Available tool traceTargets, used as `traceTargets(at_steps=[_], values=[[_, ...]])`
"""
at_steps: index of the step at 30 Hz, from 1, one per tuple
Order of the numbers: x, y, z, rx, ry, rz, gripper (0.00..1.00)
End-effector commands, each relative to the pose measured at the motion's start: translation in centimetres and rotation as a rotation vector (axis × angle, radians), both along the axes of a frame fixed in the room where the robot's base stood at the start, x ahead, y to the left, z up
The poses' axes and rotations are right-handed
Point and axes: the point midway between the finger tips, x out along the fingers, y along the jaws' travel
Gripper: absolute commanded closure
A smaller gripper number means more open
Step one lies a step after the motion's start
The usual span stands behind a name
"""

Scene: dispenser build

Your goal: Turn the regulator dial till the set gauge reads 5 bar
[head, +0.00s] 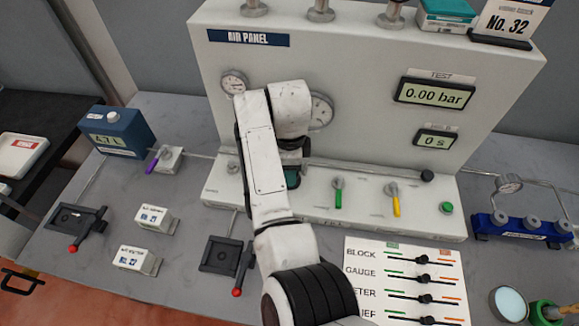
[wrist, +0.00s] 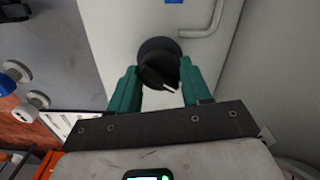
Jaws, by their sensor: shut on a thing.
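The regulator dial (wrist: 158,62) is a black round knob with a white pointer mark, seen in the wrist view. The green fingers of my gripper (wrist: 159,72) are on either side of it, shut on it. In the head view my arm hides the dial, and only a bit of my gripper (head: 291,177) shows. Two round gauges are on the air panel (head: 350,70): a small gauge (head: 234,82) at left and a larger gauge (head: 321,112) partly behind my arm. I cannot tell which is the set gauge, and their readings are too small to make out.
The test display (head: 434,93) reads 0.00 bar and the timer display (head: 436,139) reads 0 s. A green-handled valve (head: 338,194) and a yellow-handled valve (head: 396,200) stand right of my arm. A printed chart (head: 405,282) lies in front.

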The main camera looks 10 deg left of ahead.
Motion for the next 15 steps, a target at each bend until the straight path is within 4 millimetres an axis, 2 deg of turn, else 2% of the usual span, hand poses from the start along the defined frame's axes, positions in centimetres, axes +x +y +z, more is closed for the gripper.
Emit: traceTargets(at_steps=[6,7,15], values=[[0.11,0.0,0.14,0.001,-0.004,0.0,0.83],[0.11,0.0,0.14,0.001,-0.004,0.0,0.5],[0.05,0.0,0.07,0.0,-0.002,0.001,0.27]])
